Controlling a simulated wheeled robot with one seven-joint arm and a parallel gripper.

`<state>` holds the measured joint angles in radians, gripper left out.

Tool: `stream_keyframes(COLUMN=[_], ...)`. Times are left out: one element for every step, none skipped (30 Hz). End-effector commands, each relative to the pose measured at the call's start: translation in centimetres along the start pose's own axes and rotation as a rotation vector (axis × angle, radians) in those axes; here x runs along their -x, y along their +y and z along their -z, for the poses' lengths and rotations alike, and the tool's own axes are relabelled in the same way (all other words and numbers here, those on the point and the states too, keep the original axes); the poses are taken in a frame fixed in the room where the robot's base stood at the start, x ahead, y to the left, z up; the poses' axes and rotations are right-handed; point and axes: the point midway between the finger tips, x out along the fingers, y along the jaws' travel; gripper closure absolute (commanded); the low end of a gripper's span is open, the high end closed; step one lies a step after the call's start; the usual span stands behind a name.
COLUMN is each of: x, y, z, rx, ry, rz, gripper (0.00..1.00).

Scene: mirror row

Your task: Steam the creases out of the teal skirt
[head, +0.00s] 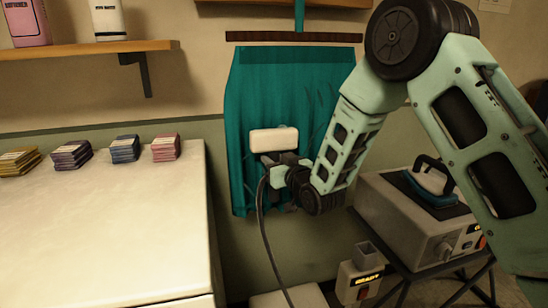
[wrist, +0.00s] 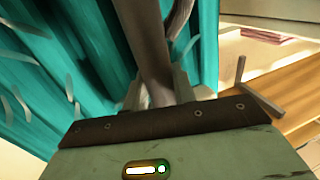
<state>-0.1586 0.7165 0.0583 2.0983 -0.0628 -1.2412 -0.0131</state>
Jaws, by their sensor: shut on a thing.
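The teal skirt (head: 240,105) hangs from a dark wooden bar (head: 294,37) against the wall. Thin crease marks show on its right part in the head view, and pale streaks show on the teal cloth (wrist: 40,60) in the wrist view. My gripper (head: 284,160) is shut on the steamer (head: 274,140), whose white head is in front of the skirt's lower middle. Whether it touches the cloth I cannot tell. A dark hose (head: 262,225) hangs from it. In the wrist view the grey handle (wrist: 145,45) rises between the fingers. My arm hides the skirt's right edge.
A white-topped counter (head: 100,230) with several small folded stacks (head: 124,149) stands at left, below a shelf (head: 80,50) holding containers. At right, an iron (head: 432,178) rests on a boxy station (head: 400,225) on a stand. A small labelled box (head: 360,283) is low beneath.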

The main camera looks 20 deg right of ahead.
Motion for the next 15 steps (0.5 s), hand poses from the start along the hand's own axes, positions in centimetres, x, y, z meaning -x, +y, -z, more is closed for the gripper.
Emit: stream_keyframes(x=[0.0, 0.0, 0.0, 0.0, 0.0, 0.0, 0.0, 0.0, 0.0, 0.0, 0.0, 0.0, 0.0, 0.0, 0.0], y=[0.0, 0.0, 0.0, 0.0, 0.0, 0.0, 0.0, 0.0, 0.0, 0.0, 0.0, 0.0, 0.0, 0.0, 0.0], z=[-0.5, -0.7, -0.9, -1.1, -1.3, -1.5, -1.7, -1.9, -2.2, -2.4, -2.6, -2.9, -3.1, -3.3, -3.5], rx=[0.0, 0.0, 0.0, 0.0, 0.0, 0.0, 0.0, 0.0, 0.0, 0.0, 0.0, 0.0, 0.0, 0.0, 0.0], ry=[0.001, 0.001, 0.001, 0.002, 0.002, 0.003, 0.003, 0.003, 0.003, 0.002, 0.002, 0.002, 0.001, 0.002, 0.002], rz=[0.0, 0.0, 0.0, 0.0, 0.0, 0.0, 0.0, 0.0, 0.0, 0.0, 0.0, 0.0, 0.0, 0.0, 0.0], gripper=[1.0, 1.0, 1.0, 1.0, 1.0, 1.0, 1.0, 1.0, 1.0, 1.0, 1.0, 1.0, 1.0, 1.0, 1.0])
